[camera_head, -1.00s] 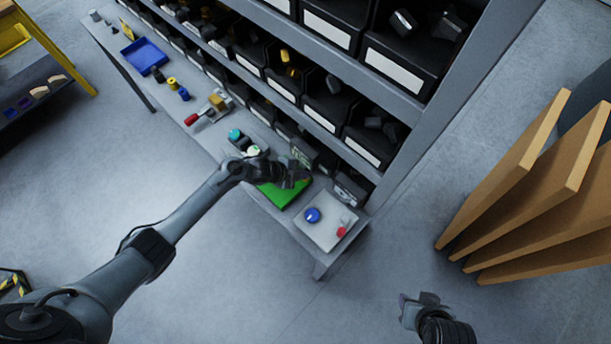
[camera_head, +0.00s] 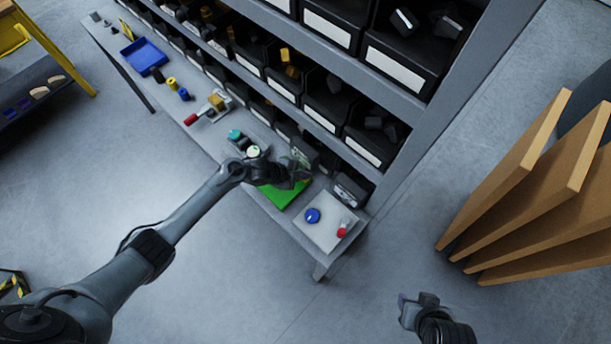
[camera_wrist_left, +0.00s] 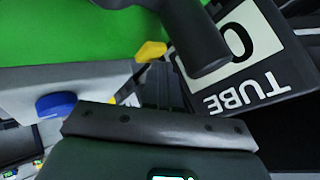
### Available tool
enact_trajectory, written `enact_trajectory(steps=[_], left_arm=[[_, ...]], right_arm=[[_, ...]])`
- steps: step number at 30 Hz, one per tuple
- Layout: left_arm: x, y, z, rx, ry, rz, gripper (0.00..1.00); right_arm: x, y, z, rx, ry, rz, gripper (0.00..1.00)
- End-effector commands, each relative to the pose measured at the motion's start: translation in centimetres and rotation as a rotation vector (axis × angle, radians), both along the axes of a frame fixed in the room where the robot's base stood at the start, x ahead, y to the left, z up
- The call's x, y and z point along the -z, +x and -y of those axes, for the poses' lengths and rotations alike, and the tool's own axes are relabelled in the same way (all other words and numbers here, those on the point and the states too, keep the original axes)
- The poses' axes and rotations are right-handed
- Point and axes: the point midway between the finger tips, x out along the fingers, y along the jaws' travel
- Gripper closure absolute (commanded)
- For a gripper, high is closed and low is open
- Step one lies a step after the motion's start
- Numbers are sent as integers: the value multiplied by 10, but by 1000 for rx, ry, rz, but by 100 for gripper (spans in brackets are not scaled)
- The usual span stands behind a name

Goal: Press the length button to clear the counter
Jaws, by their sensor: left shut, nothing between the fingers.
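My left gripper (camera_head: 297,178) is shut and empty, low over the bright green surface (camera_head: 276,195) on the bench. A small counter-like unit (camera_head: 303,152) stands just behind it. The green surface (camera_wrist_left: 60,35) fills the upper left there. I cannot make out a button marked length, nor whether the fingers touch anything. My right gripper (camera_head: 418,307) is away from the bench at lower right; its jaws are too small to read.
A grey panel (camera_head: 325,238) with a blue knob (camera_head: 312,215) and a red part (camera_head: 342,232) sits at the bench's near end. Racked black bins (camera_head: 327,105) rise behind. A blue tray (camera_head: 144,56) lies farther left. Brown boards (camera_head: 515,190) stand at right.

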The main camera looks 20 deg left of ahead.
Motion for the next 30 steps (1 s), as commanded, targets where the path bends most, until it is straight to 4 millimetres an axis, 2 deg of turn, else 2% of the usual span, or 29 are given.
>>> enact_trajectory(steps=[10, 25, 30], left_arm=[[-16, -1, 0, 1, 1, 0, 100], [-20, 0, 0, 0, 0, 0, 100], [-31, 0, 0, 0, 0, 0, 100]], right_arm=[[-15, 0, 2, -5, -8, 0, 57], [-18, 0, 2, -6, -8, 0, 57], [-28, 0, 1, -4, -5, 0, 57]])
